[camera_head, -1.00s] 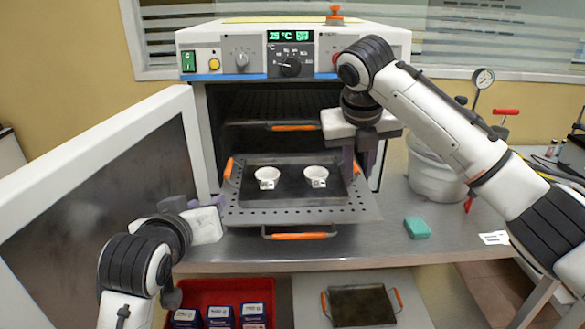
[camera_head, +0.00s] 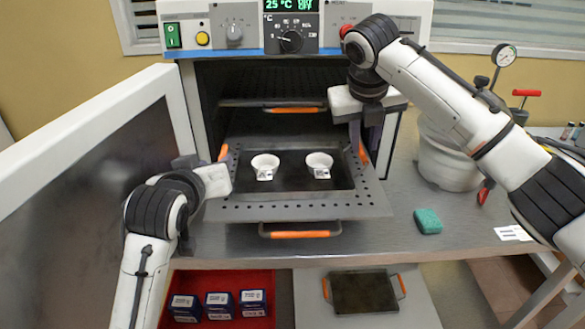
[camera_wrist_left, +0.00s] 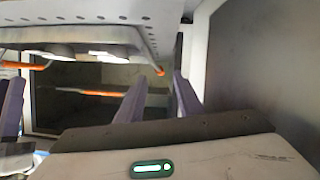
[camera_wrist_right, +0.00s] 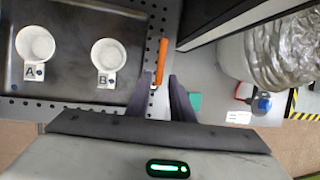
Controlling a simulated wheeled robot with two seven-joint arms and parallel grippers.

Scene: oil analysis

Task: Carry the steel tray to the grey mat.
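A dark steel tray (camera_head: 240,180) with orange handles at its sides sits on a perforated pulled-out shelf (camera_head: 290,212) at the oven's mouth. It holds two white cups (camera_head: 264,165) (camera_head: 319,164), labelled A and B in the right wrist view. My right gripper (camera_wrist_right: 163,88) is open, its fingertips close to the tray's right handle (camera_wrist_right: 161,60). My left gripper (camera_wrist_left: 157,92) is open and low beside the tray's left side, with an orange handle end (camera_wrist_left: 160,70) just ahead; its fingers are mostly hidden in the head view. A light grey mat (camera_head: 418,314) lies lower down, bearing another dark tray (camera_head: 362,292).
The open oven door (camera_head: 100,170) stands at the left of the oven (camera_head: 200,60). A red bin (camera_head: 190,280) holds several blue boxes. The table front is clear.

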